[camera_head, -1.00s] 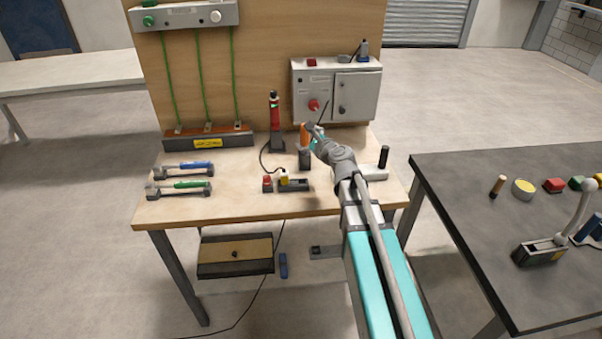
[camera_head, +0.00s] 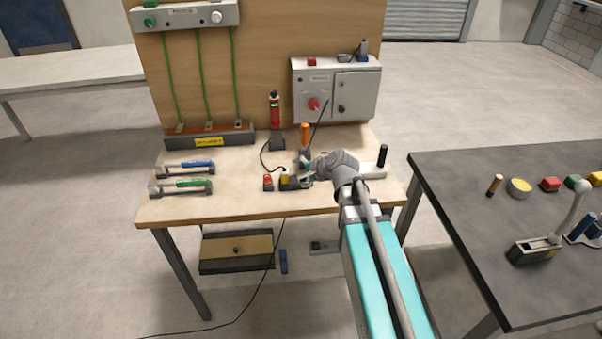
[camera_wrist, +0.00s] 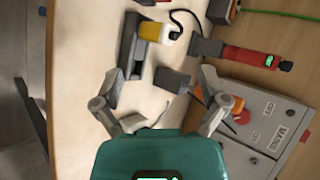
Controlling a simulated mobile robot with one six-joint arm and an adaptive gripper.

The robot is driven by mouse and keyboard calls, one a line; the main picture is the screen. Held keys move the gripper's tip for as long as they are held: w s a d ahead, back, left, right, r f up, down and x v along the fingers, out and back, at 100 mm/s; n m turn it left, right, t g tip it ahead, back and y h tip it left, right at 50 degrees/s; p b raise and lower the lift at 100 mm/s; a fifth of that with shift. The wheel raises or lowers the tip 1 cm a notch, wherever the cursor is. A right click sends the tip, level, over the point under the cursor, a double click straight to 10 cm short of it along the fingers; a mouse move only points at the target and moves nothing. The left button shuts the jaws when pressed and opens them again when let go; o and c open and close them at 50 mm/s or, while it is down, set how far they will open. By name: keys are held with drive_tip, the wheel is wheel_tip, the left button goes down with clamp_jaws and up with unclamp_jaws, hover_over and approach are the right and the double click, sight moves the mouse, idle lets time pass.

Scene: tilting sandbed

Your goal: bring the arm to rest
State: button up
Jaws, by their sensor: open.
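My gripper (camera_head: 311,170) is above the right part of the wooden workbench (camera_head: 230,202), close to the small grey and yellow device. In the wrist view my gripper (camera_wrist: 160,78) is open, its two fingers spread wide with nothing held between them. A dark block (camera_wrist: 173,80) shows beyond the gap between the fingers. The orange handle (camera_head: 304,131) stands upright behind my gripper; in the wrist view the right finger partly covers the handle (camera_wrist: 235,104). I cannot tell whether my gripper touches anything.
The yellow-topped device (camera_wrist: 149,31), a red tool (camera_head: 275,112) and a black upright handle (camera_head: 382,155) stand nearby. A grey control box (camera_head: 350,98) is on the back panel. A dark table (camera_head: 450,190) stands at right.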

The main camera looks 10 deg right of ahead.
drive_tip(key=shift+s+f+n, duration=0.15)
drive_tip(key=shift+s+n, duration=0.15)
idle(0.4)
drive_tip(key=s+d+f+n+g+h, duration=0.1)
drive_tip(key=s+d+n+g+h, duration=0.1)
drive_tip(key=s, duration=0.3)
drive_tip(key=s+d+f+n+g+h+p, duration=0.1)
drive_tip(key=s+d+f+n+g+h, duration=0.1)
drive_tip(key=s+n, duration=0.3)
drive_tip(key=s+d+f+n+g+h, duration=0.2)
drive_tip(key=s+d+n+g, duration=0.2)
drive_tip(key=s, duration=0.2)
drive_tip(key=shift+s+d+f+h, duration=0.15)
drive_tip(key=shift+s+h, duration=0.15)
drive_tip(key=shift+s, duration=0.05)
